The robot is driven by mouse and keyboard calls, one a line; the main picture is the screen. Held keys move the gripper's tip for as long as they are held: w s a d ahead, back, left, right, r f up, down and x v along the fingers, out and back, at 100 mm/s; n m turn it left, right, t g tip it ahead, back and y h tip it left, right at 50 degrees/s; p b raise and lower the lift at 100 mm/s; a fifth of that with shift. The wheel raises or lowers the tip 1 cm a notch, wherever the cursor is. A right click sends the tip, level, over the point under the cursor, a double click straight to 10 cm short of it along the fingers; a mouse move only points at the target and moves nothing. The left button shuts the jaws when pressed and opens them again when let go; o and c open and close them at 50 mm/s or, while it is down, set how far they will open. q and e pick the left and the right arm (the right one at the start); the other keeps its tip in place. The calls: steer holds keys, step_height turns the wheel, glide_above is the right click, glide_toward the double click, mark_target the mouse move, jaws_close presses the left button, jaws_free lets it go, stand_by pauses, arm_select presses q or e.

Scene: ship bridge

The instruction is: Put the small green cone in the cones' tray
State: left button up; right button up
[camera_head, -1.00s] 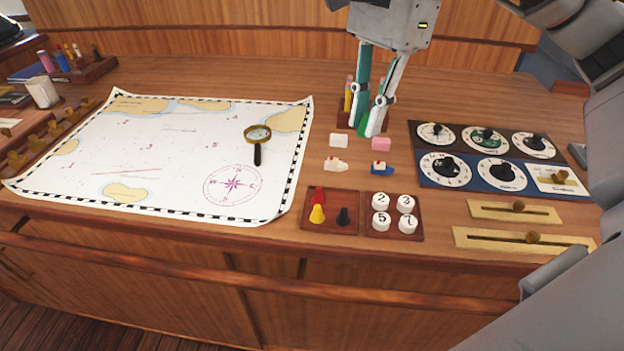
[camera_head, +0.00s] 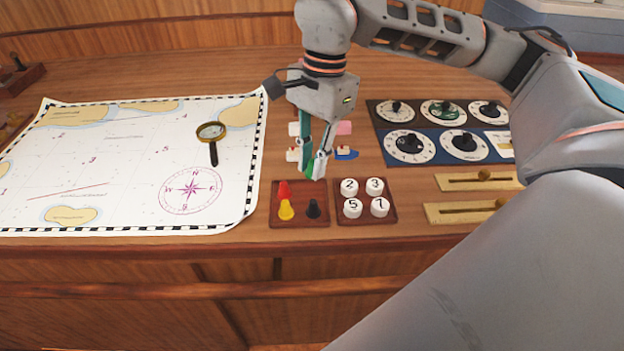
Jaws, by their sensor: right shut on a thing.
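The small green cone (camera_head: 311,168) shows as a bit of green between the fingertips of my right gripper (camera_head: 313,172), which is shut on it. The fingers hide most of the cone. The gripper points down over the back edge of the cones' tray (camera_head: 299,222), a dark brown square tray. In the tray stand a red cone (camera_head: 283,189) at the back left, a yellow cone (camera_head: 286,211) at the front left and a black cone (camera_head: 313,209) at the front right. The back right part looks empty, just below the gripper. My left gripper is not in view.
A tray of white numbered discs (camera_head: 366,218) stands close to the right. Small ship blocks, including a blue one (camera_head: 346,154), lie behind. A chart (camera_head: 110,170) with a magnifying glass (camera_head: 212,140) lies left. Dial panels (camera_head: 430,125) and brass sliders (camera_head: 478,180) are right.

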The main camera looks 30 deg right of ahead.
mark_target(312, 192)
steer(key=shift+f, duration=2.55)
steer(key=shift+f, duration=0.1)
steer(key=o, duration=0.6)
steer(key=shift+o, duration=0.2)
step_height(312, 192, up, 12)
steer(key=d, duration=0.1)
steer(key=shift+w+d, duration=0.2)
steer(key=shift+d, duration=0.15)
